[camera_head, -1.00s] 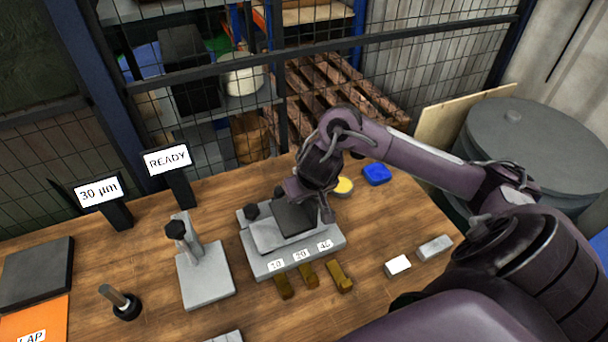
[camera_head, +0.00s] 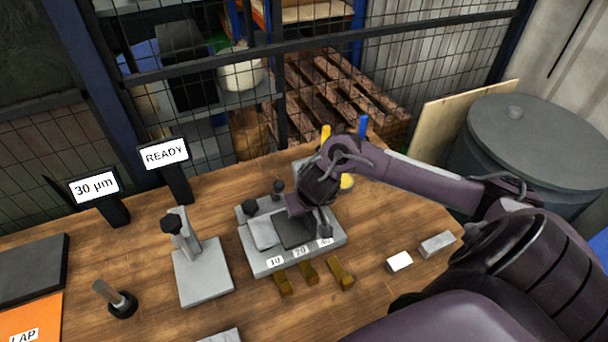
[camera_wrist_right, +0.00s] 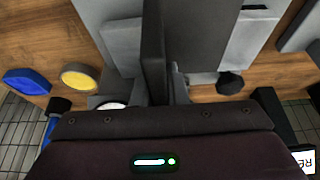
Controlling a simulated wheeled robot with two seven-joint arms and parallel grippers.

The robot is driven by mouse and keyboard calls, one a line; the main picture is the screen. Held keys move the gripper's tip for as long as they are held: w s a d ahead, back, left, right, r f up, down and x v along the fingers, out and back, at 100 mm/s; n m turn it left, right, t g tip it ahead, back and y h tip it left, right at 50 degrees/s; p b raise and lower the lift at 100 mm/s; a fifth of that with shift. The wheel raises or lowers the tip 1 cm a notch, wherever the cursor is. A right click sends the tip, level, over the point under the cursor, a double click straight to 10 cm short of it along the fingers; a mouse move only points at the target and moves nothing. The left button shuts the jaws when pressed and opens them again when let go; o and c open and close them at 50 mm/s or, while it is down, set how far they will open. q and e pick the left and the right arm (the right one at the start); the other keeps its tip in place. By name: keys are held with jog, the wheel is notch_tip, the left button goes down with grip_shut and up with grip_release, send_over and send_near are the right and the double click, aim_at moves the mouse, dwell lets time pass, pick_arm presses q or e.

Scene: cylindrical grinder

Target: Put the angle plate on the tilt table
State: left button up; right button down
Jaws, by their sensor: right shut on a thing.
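The angle plate (camera_head: 293,231) looks like a dark grey L-shaped piece. It is over or on the right part of the grey table with labels 10, 20 and 40, which appears to be the tilt table (camera_head: 262,265). I cannot tell whether they touch. My right gripper (camera_head: 308,212) is shut on the plate's upright wall (camera_wrist_right: 153,45) from above and behind. In the right wrist view the plate's flat part (camera_wrist_right: 205,50) lies right of the wall, beside a lighter block (camera_wrist_right: 248,42). My left gripper is not in view.
Brass blocks (camera_head: 308,272) lie in front. A grey stand (camera_head: 200,270) is at the left.

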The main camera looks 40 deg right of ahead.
jog(key=shift+w+r, duration=0.1)
jog(key=shift+w, duration=0.05)
jog(key=c, duration=1.9)
grip_release()
jog(key=shift+f, duration=0.2)
jog(key=o, duration=0.4)
jog(key=shift+s, duration=0.2)
jog(key=shift+o, duration=0.2)
jog(key=shift+r, duration=0.25)
jog(key=p+v, duration=0.4)
jog(key=v, duration=0.7)
jog(key=shift+s+a+r, duration=0.1)
jog(key=shift+s+r, duration=0.2)
jog(key=shift+r, duration=0.1)
